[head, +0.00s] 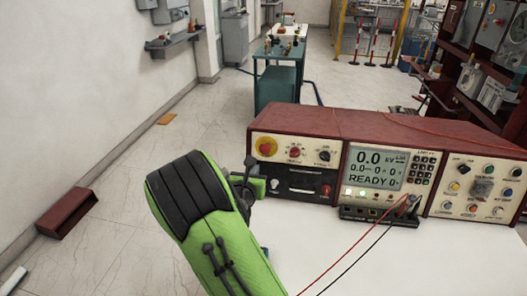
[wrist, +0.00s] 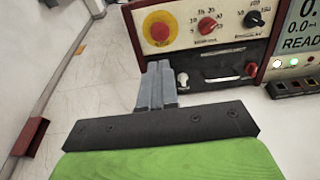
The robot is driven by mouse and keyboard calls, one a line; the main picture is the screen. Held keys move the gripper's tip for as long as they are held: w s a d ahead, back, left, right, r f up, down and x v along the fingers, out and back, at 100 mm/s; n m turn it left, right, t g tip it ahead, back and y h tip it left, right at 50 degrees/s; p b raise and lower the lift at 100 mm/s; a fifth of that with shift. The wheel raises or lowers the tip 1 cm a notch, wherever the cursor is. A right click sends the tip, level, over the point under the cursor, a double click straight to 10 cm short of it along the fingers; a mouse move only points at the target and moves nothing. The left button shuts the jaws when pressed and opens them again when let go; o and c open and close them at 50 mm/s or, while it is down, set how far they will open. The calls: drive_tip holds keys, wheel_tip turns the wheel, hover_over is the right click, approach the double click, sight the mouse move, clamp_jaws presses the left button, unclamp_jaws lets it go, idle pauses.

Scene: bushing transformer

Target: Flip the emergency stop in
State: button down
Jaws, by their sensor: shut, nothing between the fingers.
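The emergency stop (head: 266,146) is a red round button on a yellow disc, at the left end of the red console's front panel. It also shows near the top of the wrist view (wrist: 160,30). My gripper (wrist: 158,66) is shut and empty, its grey fingers pointing at the panel just below the emergency stop. A gap on the picture plane separates the fingertips from the button; the exact distance in depth I cannot tell. In the head view my green arm hides most of the gripper, whose end shows near the console's left edge.
The red console (head: 345,124) stands on a white table (head: 400,262). Its panel has knobs, a display (head: 376,168) and a small terminal block (head: 378,215) with red and black cables. Open floor lies left, with a dark red box (head: 68,212) by the wall.

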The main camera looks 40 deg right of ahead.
sight(265, 150)
drive_tip(key=x, duration=1.3)
drive_tip(key=shift+d+f+b, duration=0.15)
drive_tip(key=shift+f+b, duration=0.05)
drive_tip(key=shift+b, duration=0.2)
drive_tip(key=shift+w+d, duration=0.35)
